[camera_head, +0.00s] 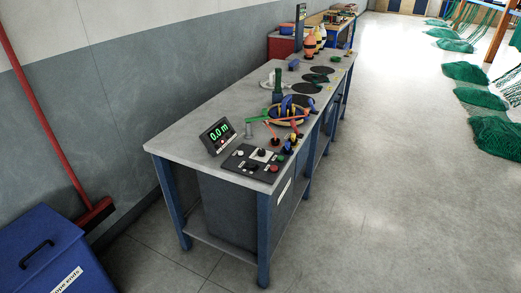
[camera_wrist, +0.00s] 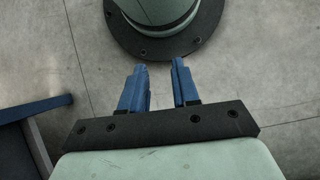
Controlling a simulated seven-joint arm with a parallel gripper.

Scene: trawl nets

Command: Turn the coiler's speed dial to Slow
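The dark control panel (camera_head: 237,165) lies on the near end of the workbench. It carries several small knobs and buttons; one dark knob (camera_head: 262,152) sits on a white plate. The labels are too small to read, so I cannot tell the speed dial's setting. The coiler (camera_head: 287,118), a round yellow-rimmed device with blue parts, stands behind the panel. A display (camera_head: 218,136) beside the panel reads 0.0 m in green. My gripper (camera_wrist: 159,65) shows in the wrist view, its two blue fingers apart with nothing between them, above bare floor, away from the panel.
The grey workbench (camera_head: 185,145) has blue legs. A blue bin (camera_head: 38,228) and red broom (camera_head: 97,212) stand at left. Buoys (camera_head: 309,44) stand at the bench's far end. Green nets (camera_head: 493,137) lie at right. The floor (camera_head: 385,170) right of the bench is clear.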

